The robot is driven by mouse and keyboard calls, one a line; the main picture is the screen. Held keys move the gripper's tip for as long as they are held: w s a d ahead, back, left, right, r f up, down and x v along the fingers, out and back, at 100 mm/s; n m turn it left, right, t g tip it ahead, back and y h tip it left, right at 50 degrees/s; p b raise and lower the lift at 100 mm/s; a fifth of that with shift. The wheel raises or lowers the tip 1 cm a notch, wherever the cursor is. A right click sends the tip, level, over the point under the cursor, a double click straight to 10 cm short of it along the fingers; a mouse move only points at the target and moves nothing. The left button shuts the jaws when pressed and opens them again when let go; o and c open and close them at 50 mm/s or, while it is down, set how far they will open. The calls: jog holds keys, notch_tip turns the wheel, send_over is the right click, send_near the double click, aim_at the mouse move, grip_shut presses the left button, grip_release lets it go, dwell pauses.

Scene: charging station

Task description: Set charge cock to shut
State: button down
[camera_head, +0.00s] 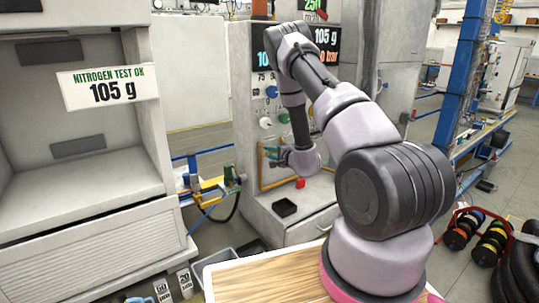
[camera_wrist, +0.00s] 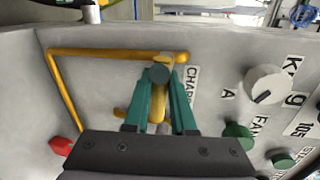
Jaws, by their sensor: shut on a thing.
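The charge cock (camera_wrist: 157,112) shows in the wrist view as a yellow handle with a round grey-green end. It sits beside a label reading "CHARG" on the grey panel, at the corner of a yellow pipe (camera_wrist: 110,53). My gripper (camera_wrist: 160,82) has its teal fingers on both sides of the handle and is shut on it. The handle's lower part is hidden behind the gripper body. In the head view my gripper (camera_head: 279,159) is at the front of the charging station (camera_head: 247,120), and the cock itself is too small to tell there.
A white knob (camera_wrist: 266,84) and green buttons (camera_wrist: 237,133) stand right of the cock. A red part (camera_wrist: 63,147) is at lower left. A black tray (camera_head: 284,207) lies on the station's ledge. A cabinet (camera_head: 80,190) with a "105 g" sign stands at left.

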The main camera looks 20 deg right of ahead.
jog(key=shift+w+a+r+n, duration=0.1)
jog(key=shift+a+r+n, duration=0.05)
jog(key=shift+a+n, duration=0.35)
jog(key=c, duration=0.8)
grip_release()
jog(key=shift+o, duration=0.2)
jog(key=shift+d, duration=0.15)
jog(key=shift+s+d, duration=0.15)
jog(key=shift+s, duration=0.1)
jog(key=v, duration=1)
jog(key=shift+s, duration=0.2)
jog(key=shift+r, duration=0.15)
